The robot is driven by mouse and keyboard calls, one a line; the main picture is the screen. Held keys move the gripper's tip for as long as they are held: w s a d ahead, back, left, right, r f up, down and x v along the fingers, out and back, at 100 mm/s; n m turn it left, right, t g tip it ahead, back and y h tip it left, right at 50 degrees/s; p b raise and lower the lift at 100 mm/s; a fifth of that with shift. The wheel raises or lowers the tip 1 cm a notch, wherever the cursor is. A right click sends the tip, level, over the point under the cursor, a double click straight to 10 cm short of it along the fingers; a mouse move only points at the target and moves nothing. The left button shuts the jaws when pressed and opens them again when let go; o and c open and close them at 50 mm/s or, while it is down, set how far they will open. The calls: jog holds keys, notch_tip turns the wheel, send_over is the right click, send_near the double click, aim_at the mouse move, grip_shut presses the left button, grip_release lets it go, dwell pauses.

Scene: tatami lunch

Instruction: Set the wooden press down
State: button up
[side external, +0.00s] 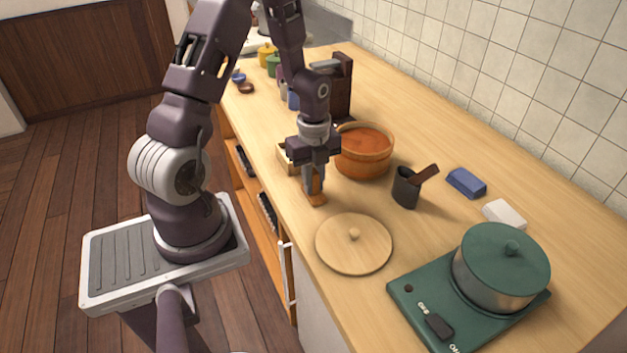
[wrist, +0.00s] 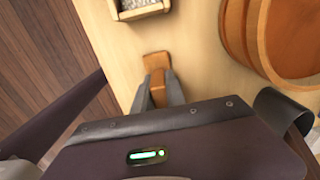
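The wooden press (side external: 317,199) is a small orange-brown piece low at the counter's front side in the side external view. In the wrist view the press (wrist: 156,61) shows a flat end and an upright part between my fingers. My gripper (side external: 314,186) points down over it. In the wrist view my gripper (wrist: 158,98) has one finger on each side of the upright part, and looks shut on it. The press is at or very near the counter top (side external: 440,243); I cannot tell whether it touches. The fingers hide part of it.
A wooden tub (side external: 352,165) and a small box (wrist: 143,12) stand close by. A round wooden lid (side external: 352,258) lies nearer the camera. A dark cup (side external: 404,190), a blue block (side external: 466,183) and a green stove (side external: 409,309) with a pot (side external: 487,279) are to the right.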

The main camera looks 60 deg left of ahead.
aim_at(314, 171)
jog(key=o, duration=0.4)
jog(key=shift+o, duration=0.2)
notch_tip(314, 171, up, 12)
jog(key=shift+r, duration=0.1)
jog(key=s+d+r+n+t, duration=0.5)
jog(key=s+d+r+n, duration=0.7)
jog(key=d+r+n, duration=0.2)
jog(key=d+n, duration=0.2)
jog(key=n, duration=0.2)
jog(key=shift+s+t, duration=0.3)
jog(key=shift+d, duration=0.1)
